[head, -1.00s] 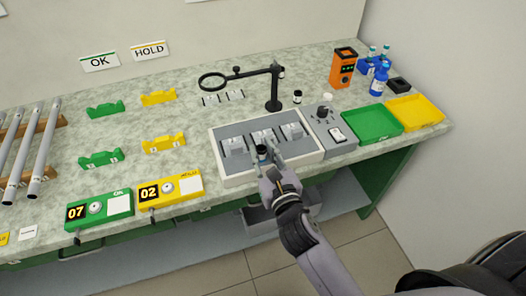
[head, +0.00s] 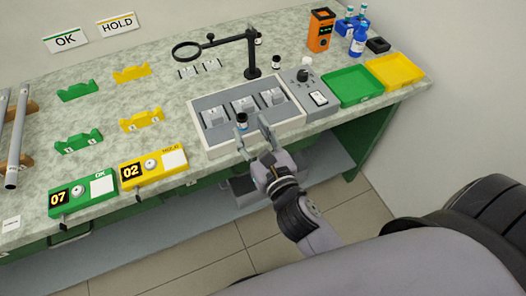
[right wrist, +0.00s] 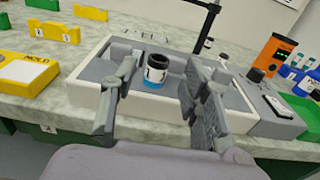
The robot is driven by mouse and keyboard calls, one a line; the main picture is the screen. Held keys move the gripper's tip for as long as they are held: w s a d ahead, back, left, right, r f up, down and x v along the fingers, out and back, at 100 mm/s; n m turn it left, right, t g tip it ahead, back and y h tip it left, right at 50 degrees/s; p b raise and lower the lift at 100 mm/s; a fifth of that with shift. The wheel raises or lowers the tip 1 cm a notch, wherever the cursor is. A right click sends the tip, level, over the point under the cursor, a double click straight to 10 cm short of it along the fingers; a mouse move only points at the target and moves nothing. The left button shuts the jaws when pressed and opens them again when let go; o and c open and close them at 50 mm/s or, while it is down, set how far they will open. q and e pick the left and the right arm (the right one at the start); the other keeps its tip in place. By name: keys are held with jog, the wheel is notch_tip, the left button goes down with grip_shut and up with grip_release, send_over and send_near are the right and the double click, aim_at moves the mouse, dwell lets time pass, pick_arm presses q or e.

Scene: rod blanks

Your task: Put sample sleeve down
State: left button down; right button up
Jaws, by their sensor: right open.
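The sample sleeve (head: 242,121) is a small dark cylinder with a hollow top and a white and blue label. It stands upright in the white-rimmed grey tray (head: 292,130), in front of the middle grey block (head: 244,105). My right gripper (head: 254,134) is open at the tray's front edge, its fingers pulled back from the sleeve. In the right wrist view the sleeve (right wrist: 156,72) shows upright beyond and between the spread fingers (right wrist: 157,88), apart from them. My left gripper is not in view.
A black magnifier stand (head: 252,60) rises behind the tray. A grey device (head: 307,92), a green tray (head: 352,86) and a yellow tray (head: 397,71) lie to the right. Green (head: 84,196) and yellow (head: 154,168) counter boxes sit at the left front.

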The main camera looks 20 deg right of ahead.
jog(key=s+b, duration=0.2)
jog(key=s, duration=0.5)
jog(key=shift+s+r, duration=0.15)
jog(key=shift+r, duration=0.05)
jog(key=shift+d, duration=0.1)
